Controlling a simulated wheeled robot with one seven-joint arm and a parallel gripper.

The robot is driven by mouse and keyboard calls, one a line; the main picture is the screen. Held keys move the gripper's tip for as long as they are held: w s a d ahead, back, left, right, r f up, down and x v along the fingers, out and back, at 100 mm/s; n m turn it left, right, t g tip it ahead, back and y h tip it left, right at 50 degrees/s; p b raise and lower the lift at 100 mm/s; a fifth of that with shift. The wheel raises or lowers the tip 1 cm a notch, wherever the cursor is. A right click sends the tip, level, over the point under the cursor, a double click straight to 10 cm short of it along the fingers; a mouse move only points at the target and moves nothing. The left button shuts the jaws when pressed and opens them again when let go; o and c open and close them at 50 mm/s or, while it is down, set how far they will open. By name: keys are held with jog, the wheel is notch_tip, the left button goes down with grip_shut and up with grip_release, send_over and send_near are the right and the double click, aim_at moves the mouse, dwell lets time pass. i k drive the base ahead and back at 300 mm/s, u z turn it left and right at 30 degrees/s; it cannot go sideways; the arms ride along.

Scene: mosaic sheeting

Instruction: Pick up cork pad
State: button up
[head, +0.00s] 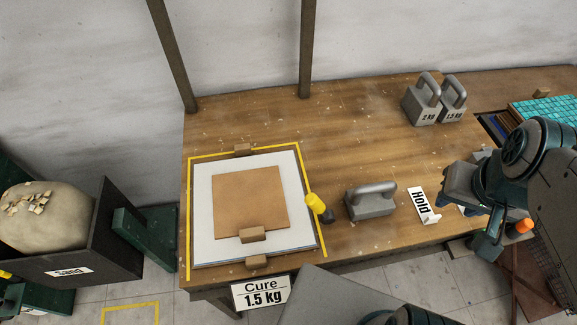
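The cork pad (248,195) is a flat tan square. It lies on a white square sheet (204,215) inside a yellow outline on the wooden bench. A small brown block (253,235) sits at the pad's front edge. My gripper (484,244) is at the right, near the bench's front edge, well away from the pad. It is partly hidden by my arm, and its finger opening cannot be made out.
A grey handled weight (370,201) and a yellow-and-black tool (318,206) stand right of the sheet. Two more weights (421,104) (453,104) stand at the back. A "Hold" sign (421,205) is near my gripper. A sand bin (95,268) is at left.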

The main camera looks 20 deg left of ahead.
aim_at(248, 204)
jog(key=z, duration=1.65)
jog(key=k, duration=1.1)
jog(key=u, duration=1.1)
